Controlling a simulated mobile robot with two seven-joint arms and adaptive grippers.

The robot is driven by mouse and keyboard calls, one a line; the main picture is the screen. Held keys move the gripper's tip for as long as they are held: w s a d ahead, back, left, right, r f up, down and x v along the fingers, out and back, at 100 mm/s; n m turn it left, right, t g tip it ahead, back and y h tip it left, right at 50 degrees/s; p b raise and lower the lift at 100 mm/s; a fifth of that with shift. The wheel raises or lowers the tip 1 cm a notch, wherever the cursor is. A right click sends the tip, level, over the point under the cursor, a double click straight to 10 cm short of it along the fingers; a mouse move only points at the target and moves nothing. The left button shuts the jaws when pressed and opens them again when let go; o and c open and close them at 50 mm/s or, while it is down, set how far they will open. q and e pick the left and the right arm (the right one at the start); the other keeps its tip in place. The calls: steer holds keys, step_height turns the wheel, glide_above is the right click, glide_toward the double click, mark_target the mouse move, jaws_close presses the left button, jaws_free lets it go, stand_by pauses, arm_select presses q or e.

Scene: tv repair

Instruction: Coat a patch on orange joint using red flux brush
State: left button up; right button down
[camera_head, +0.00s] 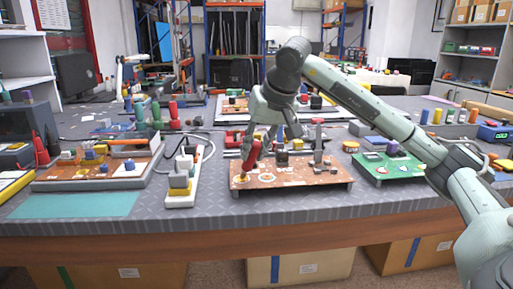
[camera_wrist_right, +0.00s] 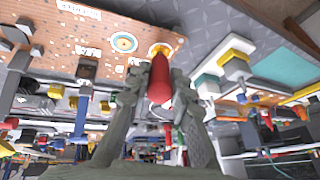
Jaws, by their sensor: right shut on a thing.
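My right gripper (camera_head: 259,137) is shut on the red flux brush (camera_head: 251,155) over the left end of a brown circuit board (camera_head: 300,180). The brush points down, slightly tilted, and also shows between the fingers in the right wrist view (camera_wrist_right: 160,82). Its tip is at or just above the orange joint (camera_wrist_right: 158,48), a ringed spot near the board's edge. I cannot tell whether they touch. The joint also shows in the head view (camera_head: 240,179), below the brush. A second ringed pad (camera_wrist_right: 124,42) lies beside it. My left gripper is not in view.
A white stand with stacked blocks (camera_head: 183,185) and a cable is left of the board. A green circuit board (camera_head: 375,170) is to its right. Upright components (camera_head: 318,150) rise from the brown board. A teal mat (camera_head: 75,205) lies at the front left.

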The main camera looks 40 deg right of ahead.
steer(key=shift+w+a+r, duration=0.1)
steer(key=shift+w+a, duration=0.15)
steer(key=shift+a, duration=0.2)
steer(key=shift+s+d, duration=0.25)
steer(key=shift+d, duration=0.15)
steer(key=shift+s+d, duration=0.2)
steer(key=shift+d, duration=0.1)
